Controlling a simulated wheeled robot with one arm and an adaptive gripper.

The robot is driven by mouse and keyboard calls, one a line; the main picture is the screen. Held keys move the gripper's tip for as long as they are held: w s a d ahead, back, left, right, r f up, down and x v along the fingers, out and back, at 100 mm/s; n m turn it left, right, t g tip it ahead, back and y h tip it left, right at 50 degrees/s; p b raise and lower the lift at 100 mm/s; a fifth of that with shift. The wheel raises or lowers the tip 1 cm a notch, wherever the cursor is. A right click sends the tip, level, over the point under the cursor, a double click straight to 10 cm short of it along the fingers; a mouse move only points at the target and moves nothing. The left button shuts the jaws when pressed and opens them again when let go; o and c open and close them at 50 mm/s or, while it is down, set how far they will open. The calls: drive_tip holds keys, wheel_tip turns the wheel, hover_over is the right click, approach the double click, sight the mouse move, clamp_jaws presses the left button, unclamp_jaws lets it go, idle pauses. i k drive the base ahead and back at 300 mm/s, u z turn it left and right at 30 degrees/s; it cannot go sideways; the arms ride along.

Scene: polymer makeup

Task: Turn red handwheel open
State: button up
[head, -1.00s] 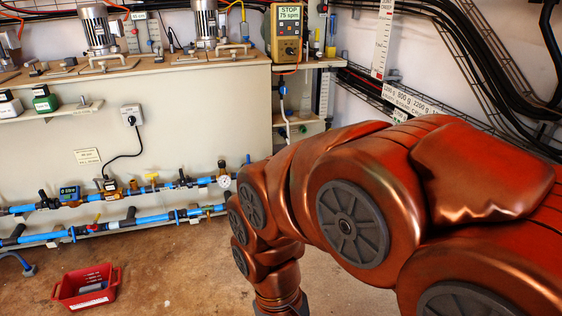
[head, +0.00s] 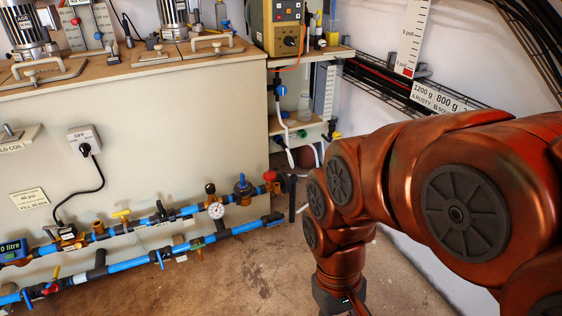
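A small red handwheel (head: 270,176) sits at the right end of the upper blue pipe, low by the corner of the tank. It stands just right of a brass valve with a blue top (head: 243,186). My copper-coloured arm comes in from the right and bends down, right of and apart from the red handwheel. Only a dark part at the arm's lower end shows at the bottom edge. My gripper's fingers are out of the picture.
Two blue pipes (head: 140,264) run along the tank's (head: 170,120) foot, with a round gauge (head: 216,210) and a yellow lever (head: 121,214). A second red handle (head: 50,289) is at lower left. Brown floor (head: 240,270) is clear between pipes and arm. White hoses (head: 287,150) hang behind.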

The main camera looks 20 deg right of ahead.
sight(269, 176)
drive_tip(key=u, duration=0.3)
drive_tip(key=i, duration=0.95)
drive_tip(key=u, duration=0.5)
